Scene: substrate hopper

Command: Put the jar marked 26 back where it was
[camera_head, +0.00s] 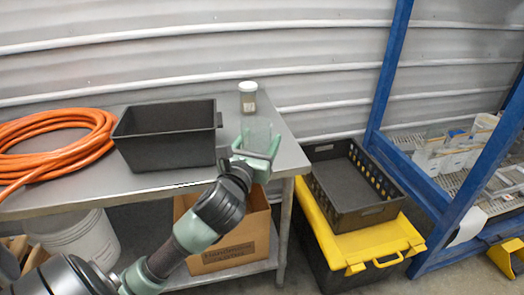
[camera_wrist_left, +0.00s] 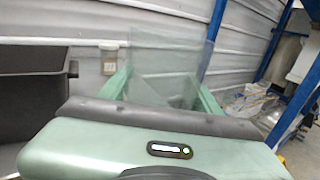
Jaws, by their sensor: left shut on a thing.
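A small jar (camera_head: 248,97) with a white lid and brownish contents stands upright on the metal table (camera_head: 283,150), near its back right corner. In the left wrist view the jar (camera_wrist_left: 109,60) shows a pale label, its number too small to read surely. My left gripper (camera_head: 257,152) is over the table's right front part, in front of the jar and apart from it. It is shut on a clear, greenish see-through vessel (camera_head: 257,130), held upright. The vessel (camera_wrist_left: 165,60) also fills the middle of the left wrist view and looks empty. My right gripper is not in view.
A black open bin (camera_head: 165,157) stands on the table, left of my left gripper. A coiled orange hose (camera_head: 95,125) lies further left. A black crate (camera_head: 372,212) on a yellow-lidded box (camera_head: 335,245) and a blue rack (camera_head: 388,70) stand to the right.

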